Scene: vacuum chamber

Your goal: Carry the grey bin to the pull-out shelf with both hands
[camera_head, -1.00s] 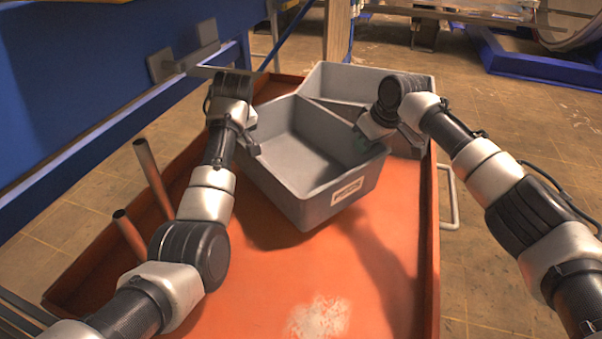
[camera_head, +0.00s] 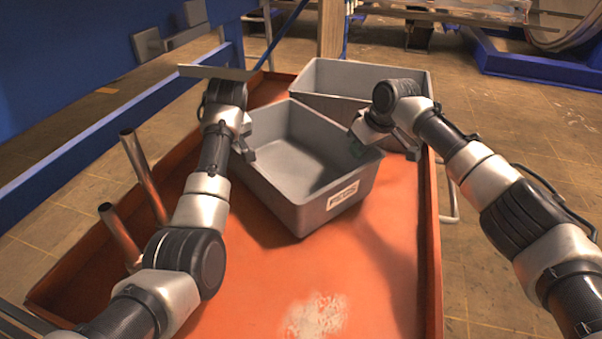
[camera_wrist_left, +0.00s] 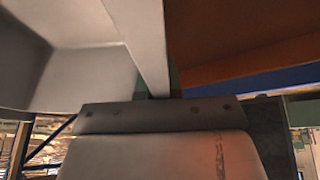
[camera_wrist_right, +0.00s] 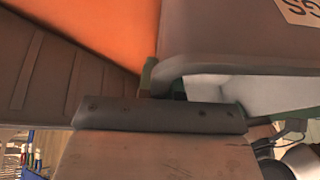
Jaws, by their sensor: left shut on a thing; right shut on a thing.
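The grey bin (camera_head: 302,165), open-topped and empty with a white label on its front wall, is over the orange shelf (camera_head: 330,270), turned at an angle. I cannot tell whether its base touches the shelf. My left gripper (camera_head: 246,150) is shut on the bin's left rim; the left wrist view shows the rim (camera_wrist_left: 140,40) running into the jaws. My right gripper (camera_head: 358,143) is shut on the bin's right rim; the right wrist view shows the bin's wall (camera_wrist_right: 235,40) at the jaws. The fingertips are partly hidden.
A second grey bin (camera_head: 340,76) stands close behind at the back of the orange surface. Two upright metal tubes (camera_head: 140,170) are at its left edge. A blue frame (camera_head: 60,80) is at left. The front of the orange surface is clear.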

